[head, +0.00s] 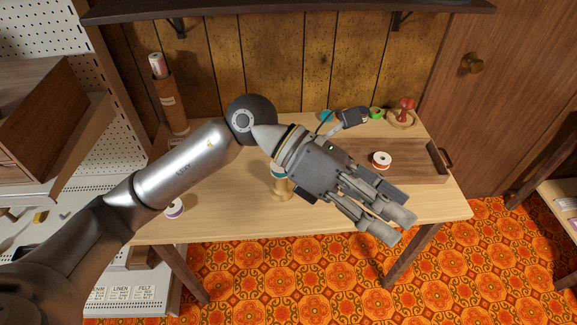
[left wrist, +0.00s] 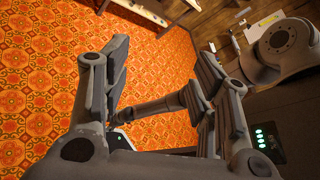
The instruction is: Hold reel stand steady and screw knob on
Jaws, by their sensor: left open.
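A light wooden stand (head: 281,188) with a teal band stands on the table, mostly hidden behind my left gripper; it is probably the reel stand. My left gripper (head: 390,214) is open, with nothing seen held in it. It is in front of and to the right of that stand, pointing right and down over the table's front edge. The left wrist view shows its spread fingers (left wrist: 163,75) over the floor. I cannot make out a knob. My right gripper does not show.
The wooden table (head: 230,215) bears a white-and-purple reel (head: 174,208) at left. Shelves flank the table.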

